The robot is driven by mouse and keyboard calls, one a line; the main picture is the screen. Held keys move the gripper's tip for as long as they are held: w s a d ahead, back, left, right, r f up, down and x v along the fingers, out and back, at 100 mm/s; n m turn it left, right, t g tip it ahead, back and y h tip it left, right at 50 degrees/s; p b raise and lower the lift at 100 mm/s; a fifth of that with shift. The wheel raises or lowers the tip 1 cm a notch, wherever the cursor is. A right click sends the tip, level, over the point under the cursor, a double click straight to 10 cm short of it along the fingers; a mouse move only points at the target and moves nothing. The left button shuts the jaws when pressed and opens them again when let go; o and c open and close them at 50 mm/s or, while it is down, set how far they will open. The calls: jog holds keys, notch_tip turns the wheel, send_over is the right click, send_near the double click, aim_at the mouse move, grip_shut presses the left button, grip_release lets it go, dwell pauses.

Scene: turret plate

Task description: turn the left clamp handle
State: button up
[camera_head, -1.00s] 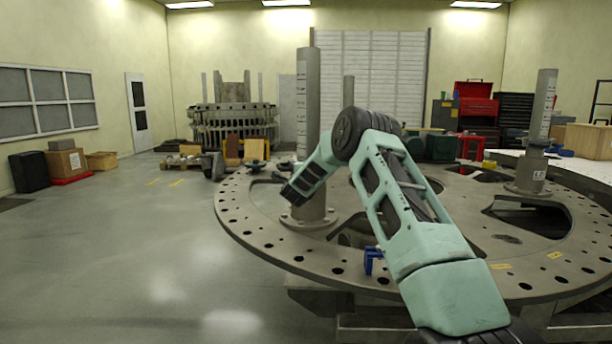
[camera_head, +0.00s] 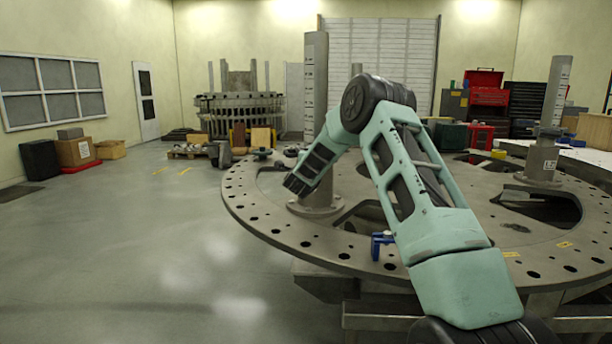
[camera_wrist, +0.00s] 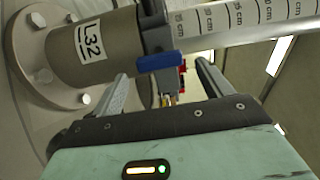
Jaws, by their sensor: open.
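In the wrist view, a blue clamp handle (camera_wrist: 160,62) sits on a dark grey clamp around a post (camera_wrist: 92,48) labelled L32. A printed centimetre scale runs along the post beyond the clamp. My gripper (camera_wrist: 164,80) is open, with one finger on each side in the picture, and the handle shows between the fingertips. I cannot tell whether a finger touches it. In the head view, the left post (camera_head: 316,85) stands on the round turret plate (camera_head: 262,218). My arm covers part of this post, and the handle and my fingers cannot be made out there.
A small blue part (camera_head: 381,244) is at the plate's near edge, beside my arm. Another post (camera_head: 553,100) stands at the right of the plate, which has large openings. Open floor (camera_head: 130,260) lies to the left. Boxes (camera_head: 75,151) stand by the left wall.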

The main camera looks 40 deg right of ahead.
jog(key=b+v, duration=0.2)
jog(key=v, duration=1)
jog(key=shift+s+a, duration=0.25)
